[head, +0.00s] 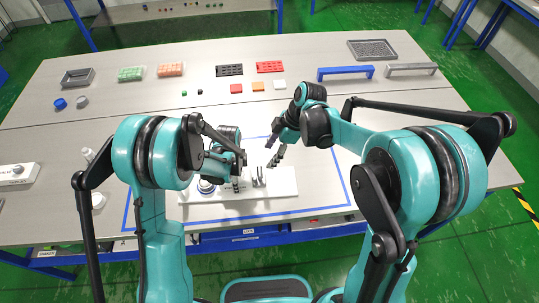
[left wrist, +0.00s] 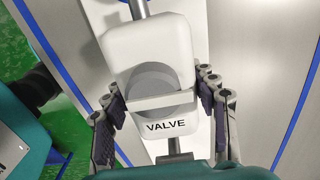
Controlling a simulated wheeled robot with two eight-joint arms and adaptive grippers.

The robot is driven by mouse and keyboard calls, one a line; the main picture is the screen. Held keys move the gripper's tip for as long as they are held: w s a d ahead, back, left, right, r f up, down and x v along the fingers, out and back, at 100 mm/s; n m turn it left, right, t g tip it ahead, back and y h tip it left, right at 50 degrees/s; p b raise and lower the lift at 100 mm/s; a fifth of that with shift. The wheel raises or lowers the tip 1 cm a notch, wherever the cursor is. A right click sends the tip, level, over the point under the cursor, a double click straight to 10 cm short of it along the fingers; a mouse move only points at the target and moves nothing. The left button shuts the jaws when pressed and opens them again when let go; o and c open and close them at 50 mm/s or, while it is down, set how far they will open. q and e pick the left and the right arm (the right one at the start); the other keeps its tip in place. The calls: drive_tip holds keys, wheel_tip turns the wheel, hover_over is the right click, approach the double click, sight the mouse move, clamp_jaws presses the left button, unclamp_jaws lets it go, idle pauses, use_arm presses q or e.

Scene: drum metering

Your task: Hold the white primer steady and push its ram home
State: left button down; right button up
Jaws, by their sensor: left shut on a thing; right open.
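In the left wrist view, a white block-shaped body (left wrist: 148,58) marked "VALVE", which I take for the white primer, has a grey round part and a light band across it. A grey rod (left wrist: 139,9) enters its top end. My left gripper (left wrist: 163,97) has a finger on each side of this body and is shut on it. In the head view, my left gripper (head: 238,178) is low over the white base plate (head: 275,206), and its arm hides most of the body. My right gripper (head: 270,152) is open and empty, to the right and above the plate.
A white box (head: 18,173) is at left. The table right of the plate is clear.

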use_arm(q)
drive_tip(key=shift+c, duration=2.1)
unclamp_jaws()
drive_tip(key=shift+r, duration=0.1)
wheel_tip(320, 180, up, 11)
drive_tip(key=shift+r, duration=0.1)
drive_tip(key=shift+a+r, duration=0.1)
drive_tip(key=shift+r, duration=0.2)
drive_tip(key=s+a+r+n+t+b, duration=0.3)
drive_tip(key=s+a+n, duration=0.2)
drive_tip(key=s+n, duration=0.2)
drive_tip(key=s+a+r+n+t+b, duration=0.3)
drive_tip(key=s+n, duration=0.5)
drive_tip(key=n, duration=0.3)
drive_tip(key=shift+s+a+t, duration=0.3)
drive_tip(key=shift+a+t, duration=0.3)
drive_tip(key=shift+a, duration=0.35)
use_arm(e)
drive_tip(key=s+d+r+m+t+h, duration=0.2)
drive_tip(key=s+d+m+t+h, duration=0.2)
drive_tip(key=s+d+m, duration=0.9)
drive_tip(key=s+m+t, duration=0.2)
drive_tip(key=m+t, duration=0.1)
drive_tip(key=m, duration=0.2)
drive_tip(key=shift+s+r+h, duration=0.25)
drive_tip(key=shift+s+h, duration=0.05)
